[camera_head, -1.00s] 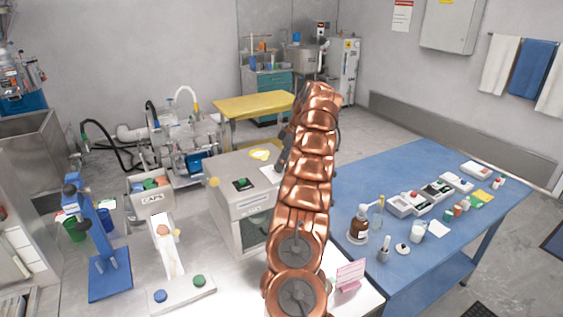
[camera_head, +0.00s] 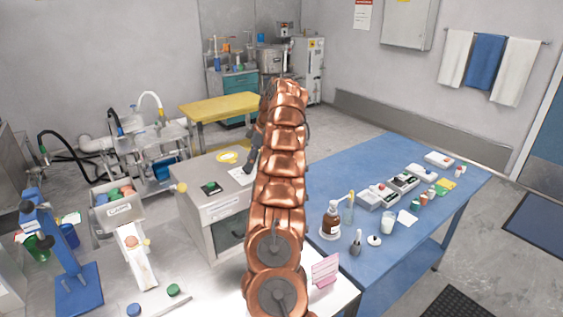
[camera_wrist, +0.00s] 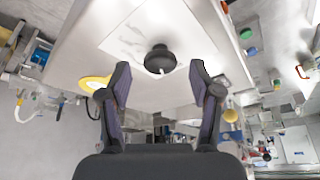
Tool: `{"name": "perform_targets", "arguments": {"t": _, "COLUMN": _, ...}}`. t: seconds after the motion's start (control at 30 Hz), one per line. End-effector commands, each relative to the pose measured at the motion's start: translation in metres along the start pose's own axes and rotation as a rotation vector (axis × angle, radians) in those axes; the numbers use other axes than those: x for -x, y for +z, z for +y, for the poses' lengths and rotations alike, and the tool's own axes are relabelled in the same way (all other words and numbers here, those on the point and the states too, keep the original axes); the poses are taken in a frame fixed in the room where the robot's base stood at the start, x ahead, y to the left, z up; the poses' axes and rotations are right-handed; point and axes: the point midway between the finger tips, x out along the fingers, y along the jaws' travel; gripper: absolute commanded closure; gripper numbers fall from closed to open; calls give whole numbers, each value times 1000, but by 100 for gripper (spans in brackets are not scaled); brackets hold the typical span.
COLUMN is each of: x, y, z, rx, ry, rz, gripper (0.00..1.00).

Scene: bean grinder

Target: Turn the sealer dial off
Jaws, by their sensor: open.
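The sealer is a pale box (camera_head: 212,211) in the middle of the head view. Its dial (camera_wrist: 160,59) shows in the wrist view as a round black knob with a small white mark, standing on a white label (camera_wrist: 135,40) on the box's top face. My gripper (camera_wrist: 160,73) is open and empty, with its two dark fingers on either side of the knob in the picture. I cannot tell if either finger touches it. In the head view my copper arm hides most of the gripper and the box's right side.
A blue table (camera_head: 400,235) with bottles and instruments stands to the right. A blue stand (camera_head: 70,262) and a bin of caps (camera_head: 117,212) stand to the left.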

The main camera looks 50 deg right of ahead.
Motion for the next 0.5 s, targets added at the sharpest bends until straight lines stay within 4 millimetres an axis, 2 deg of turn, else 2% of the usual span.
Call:
{"name": "perform_targets", "arguments": {"t": 0.27, "x": 24, "y": 50, "z": 0, "rx": -4, "ry": 4, "rz": 0, "gripper": 36}}
{"name": "perform_targets", "arguments": {"t": 0.5, "x": 35, "y": 80, "z": 0, "rx": -2, "ry": 3, "rz": 0, "gripper": 36}}
